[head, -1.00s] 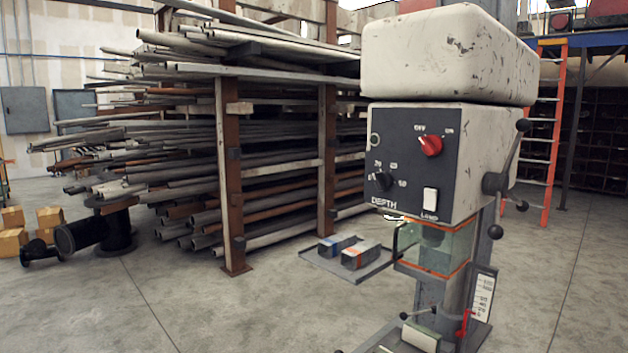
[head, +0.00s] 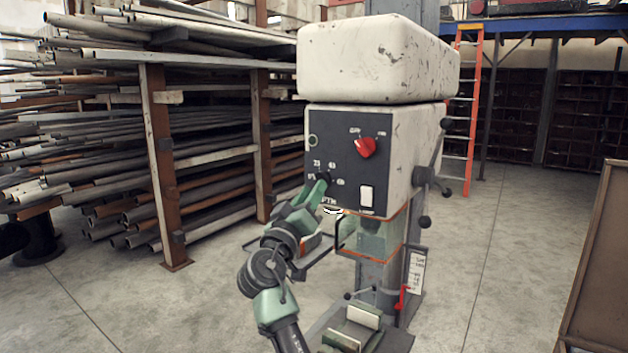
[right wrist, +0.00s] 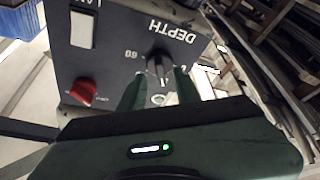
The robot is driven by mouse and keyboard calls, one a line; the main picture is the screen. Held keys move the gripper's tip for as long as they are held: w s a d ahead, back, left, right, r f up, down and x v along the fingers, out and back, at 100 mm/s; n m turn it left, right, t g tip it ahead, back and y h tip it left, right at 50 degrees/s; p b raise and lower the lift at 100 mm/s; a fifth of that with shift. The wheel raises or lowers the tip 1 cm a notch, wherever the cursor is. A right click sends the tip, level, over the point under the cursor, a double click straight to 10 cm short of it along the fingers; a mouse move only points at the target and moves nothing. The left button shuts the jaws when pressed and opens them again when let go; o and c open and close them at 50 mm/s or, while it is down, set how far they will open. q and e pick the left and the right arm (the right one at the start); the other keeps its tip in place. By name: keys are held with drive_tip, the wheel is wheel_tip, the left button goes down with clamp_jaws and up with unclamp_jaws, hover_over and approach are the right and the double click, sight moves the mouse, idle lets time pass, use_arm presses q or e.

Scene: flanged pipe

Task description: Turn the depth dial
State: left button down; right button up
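The depth dial is a black knob on the dark control panel of a drill press. In the head view the dial (head: 324,176) is partly covered by my right gripper (head: 319,185), which reaches it from the lower left. In the right wrist view the dial (right wrist: 159,63) shows upside down under the word DEPTH. The two green fingers of my right gripper (right wrist: 160,76) are apart, with the dial between or just beyond their tips; I cannot tell if they touch it. My left gripper is not in view.
A red switch (head: 365,147) and a white lamp switch (head: 366,195) sit on the same panel, right of the dial. A lever handle (head: 424,178) sticks out on the machine's right side. A pipe rack (head: 155,170) stands behind on the left.

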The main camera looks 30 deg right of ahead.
sight(324, 175)
drive_tip(key=x, duration=0.2)
drive_tip(key=shift+w+d+r+p, duration=0.15)
drive_tip(key=shift+w+p, duration=0.05)
drive_tip(key=shift+p, duration=0.15)
clamp_jaws()
